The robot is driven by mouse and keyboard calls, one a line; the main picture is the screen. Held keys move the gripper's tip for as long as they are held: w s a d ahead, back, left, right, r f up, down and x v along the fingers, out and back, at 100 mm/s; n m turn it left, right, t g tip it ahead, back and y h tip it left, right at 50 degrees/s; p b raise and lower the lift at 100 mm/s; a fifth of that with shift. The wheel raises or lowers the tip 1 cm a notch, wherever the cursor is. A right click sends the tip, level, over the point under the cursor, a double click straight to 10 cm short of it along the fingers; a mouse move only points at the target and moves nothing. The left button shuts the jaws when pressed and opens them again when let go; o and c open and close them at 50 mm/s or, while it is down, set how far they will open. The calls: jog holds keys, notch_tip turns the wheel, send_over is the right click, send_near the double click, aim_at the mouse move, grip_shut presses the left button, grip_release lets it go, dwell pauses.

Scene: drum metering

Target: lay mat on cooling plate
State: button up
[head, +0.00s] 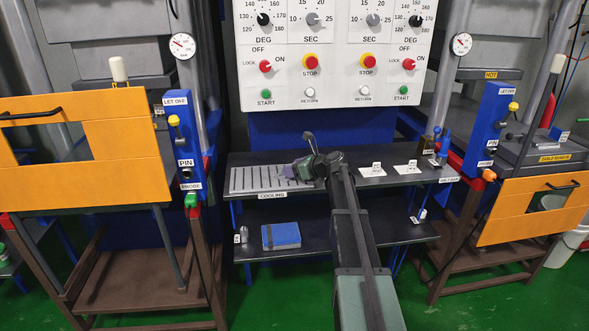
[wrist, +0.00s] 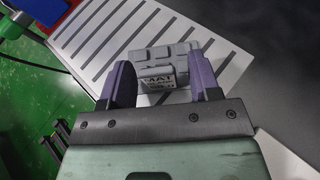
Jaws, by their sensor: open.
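The cooling plate (head: 242,180) is a light grey slatted plate on the left of the bench top, above a COOLING label. It also shows in the wrist view (wrist: 215,20) with dark slots. The mat (wrist: 150,54) is a grey, ridged piece with a MAT label on its near side. In the wrist view it appears to lie on the plate, near the plate's edge. My gripper (wrist: 162,72) is open, with one purple finger on each side of the mat. Finger contact is not clear. In the head view my gripper (head: 304,170) is over the plate's right end, hiding the mat.
A blue block (head: 281,236) is on the lower shelf. Orange guards (head: 120,150) of two presses flank the bench. The control panel (head: 335,50) stands behind.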

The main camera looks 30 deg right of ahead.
jog(key=p+v, duration=0.4)
jog(key=v, duration=0.8)
jog(key=s+a+f+n+g, duration=0.35)
jog(key=a+n, duration=0.25)
jog(key=a, duration=0.2)
jog(key=s+a+f+n+g, duration=0.2)
jog(key=s+a+n, duration=0.25)
jog(key=a, duration=0.35)
jog(key=s+a+f+n+g, duration=0.2)
jog(key=s+a+n, duration=0.1)
jog(key=a+n, duration=0.35)
jog(key=s+a+f+n+g+h, duration=0.1)
jog(key=s+a+n+g+h, duration=0.1)
jog(key=s+n, duration=0.4)
jog(key=s+a+f+n+g+h, duration=0.2)
jog(key=s+a+n+h, duration=0.1)
jog(key=s+a+n, duration=0.3)
jog(key=shift+s+n+h, duration=0.4)
jog(key=shift+s+n, duration=0.4)
jog(key=shift+n, duration=0.1)
